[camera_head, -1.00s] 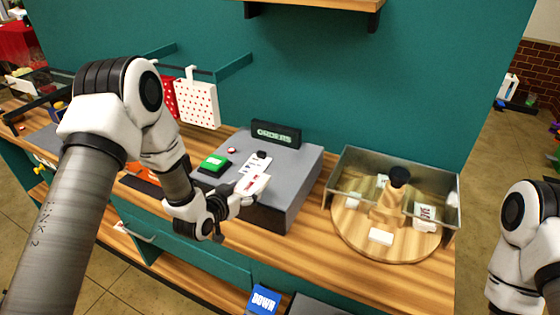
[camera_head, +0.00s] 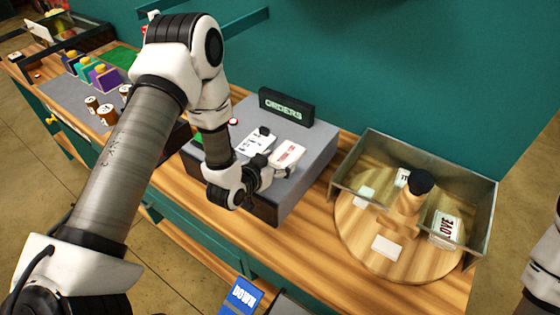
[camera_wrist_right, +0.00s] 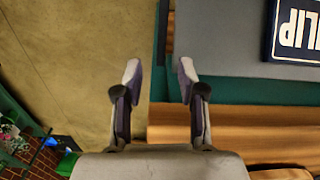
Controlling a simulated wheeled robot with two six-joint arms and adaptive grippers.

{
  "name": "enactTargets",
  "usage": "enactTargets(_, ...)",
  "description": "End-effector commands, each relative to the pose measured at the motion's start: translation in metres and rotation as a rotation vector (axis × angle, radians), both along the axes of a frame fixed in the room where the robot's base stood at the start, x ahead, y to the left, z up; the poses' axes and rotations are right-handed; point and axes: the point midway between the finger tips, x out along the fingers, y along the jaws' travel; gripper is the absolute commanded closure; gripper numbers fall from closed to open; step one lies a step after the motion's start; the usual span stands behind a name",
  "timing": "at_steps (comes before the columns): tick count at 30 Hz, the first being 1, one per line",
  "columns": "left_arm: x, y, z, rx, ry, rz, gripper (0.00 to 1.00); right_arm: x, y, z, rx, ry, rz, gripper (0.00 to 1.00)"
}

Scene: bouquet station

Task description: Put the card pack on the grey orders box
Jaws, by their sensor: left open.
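The card pack (camera_head: 288,154), white with a red mark, is at the fingertips of my left gripper (camera_head: 270,167) in the head view. It is over the top of the grey orders box (camera_head: 312,147), right of centre. I cannot tell if it rests flat on the top. My left gripper is open, its fingers beside the pack and partly hidden by the wrist. The box carries a dark ORDERS sign (camera_head: 286,106) at its back. In the right wrist view my right gripper (camera_wrist_right: 159,75) is open and empty, its fingers apart over the floor and a counter edge.
A white card (camera_head: 257,141) and a small black item lie left of the pack on the box. A blue DOWN sign (camera_head: 241,295) is at the front.

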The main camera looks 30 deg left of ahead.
Motion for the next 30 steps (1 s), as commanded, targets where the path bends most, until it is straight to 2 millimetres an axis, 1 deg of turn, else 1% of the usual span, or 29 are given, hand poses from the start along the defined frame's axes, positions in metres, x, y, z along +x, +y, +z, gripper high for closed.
enactTargets(1, -0.001, 0.0, -0.001, -0.001, 0.003, -0.001, 0.07, 0.0, 0.0, 0.0, 0.0, 0.0, 0.0, 0.6)
enactTargets(2, -0.001, 0.0, -0.001, 0.0, 0.003, 0.0, 0.03, 0.0, 0.0, 0.0, 0.0, 0.0, 0.0, 0.6)
enactTargets(11, -0.001, 0.0, 0.0, 0.0, 0.003, 0.0, 0.03, 0.0, 0.0, 0.001, 0.0, 0.0, 0.0, 0.6)
enactTargets(14, -0.006, 0.001, 0.003, 0.0, 0.004, 0.0, 0.03, 0.0, 0.0, 0.004, 0.0, 0.0, 0.0, 0.6)
enactTargets(17, -0.02, 0.003, 0.01, -0.002, 0.006, 0.002, 0.03, 0.0, 0.0, 0.012, 0.0, 0.0, 0.0, 0.6)
enactTargets(22, -0.059, 0.009, 0.029, -0.004, 0.009, 0.004, 0.03, 0.0, 0.0, 0.029, 0.0, 0.0, 0.0, 0.6)
enactTargets(23, -0.067, 0.011, 0.028, -0.005, 0.007, 0.006, 0.03, 0.0, 0.0, 0.024, 0.0, 0.0, 0.0, 0.6)
enactTargets(24, -0.076, 0.012, 0.031, -0.005, 0.007, 0.006, 0.03, 0.0, 0.0, 0.023, 0.0, 0.0, 0.0, 0.6)
enactTargets(27, -0.095, 0.015, 0.039, -0.005, 0.005, 0.005, 0.03, 0.0, 0.0, 0.023, 0.0, 0.001, 0.0, 0.6)
enactTargets(30, -0.106, 0.016, 0.044, -0.002, 0.003, 0.002, 0.03, 0.0, 0.0, 0.023, 0.0, 0.0, 0.0, 0.6)
